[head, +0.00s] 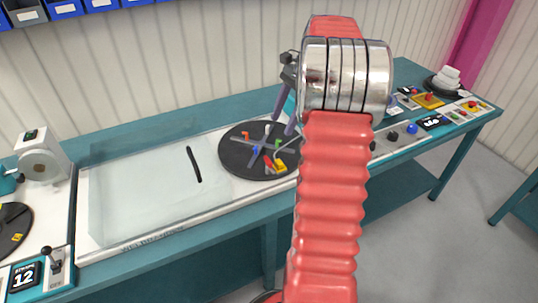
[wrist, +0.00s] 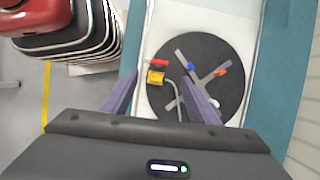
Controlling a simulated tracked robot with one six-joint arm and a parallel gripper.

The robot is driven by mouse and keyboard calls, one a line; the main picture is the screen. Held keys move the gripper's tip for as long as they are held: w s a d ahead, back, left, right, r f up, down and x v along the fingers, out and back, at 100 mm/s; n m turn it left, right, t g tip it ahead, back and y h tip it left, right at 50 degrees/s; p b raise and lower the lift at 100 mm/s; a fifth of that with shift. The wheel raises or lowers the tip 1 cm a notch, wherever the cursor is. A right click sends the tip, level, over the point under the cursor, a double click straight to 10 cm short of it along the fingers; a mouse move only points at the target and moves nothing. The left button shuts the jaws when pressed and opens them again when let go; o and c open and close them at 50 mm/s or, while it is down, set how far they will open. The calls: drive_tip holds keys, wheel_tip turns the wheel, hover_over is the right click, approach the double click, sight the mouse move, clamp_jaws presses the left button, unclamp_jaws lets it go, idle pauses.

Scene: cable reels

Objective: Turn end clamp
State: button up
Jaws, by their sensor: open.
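A black round disc (head: 232,158) with a grey cross lies on the bench's white panel. It also shows in the wrist view (wrist: 225,105). A small yellow block (head: 280,166) with a red part (head: 268,162) sits near the disc's edge; this looks like the end clamp. In the wrist view the yellow block (wrist: 156,77) and red part (wrist: 159,63) appear between my fingers. A thin grey rod or cable end runs beside the block. My gripper (head: 284,124) has purple fingers, open and empty, above the disc. My arm hides the disc's right side in the head view.
A clear panel (head: 130,195) with a black bar handle (head: 194,164) lies left of the disc. Control buttons (head: 412,129) line the bench to the right.

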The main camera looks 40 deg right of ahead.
sight(268, 159)
drive_tip(key=shift+d+f, duration=0.15)
drive_tip(key=shift+d, duration=0.15)
drive_tip(key=shift+f, duration=0.1)
drive_tip(key=x, duration=1.3)
drive_tip(key=shift+a+f, duration=0.2)
drive_tip(key=shift+c, duration=0.2)
drive_tip(key=c, duration=0.9)
drive_tip(key=shift+a, duration=0.15)
drive_tip(key=shift+c, duration=0.6)
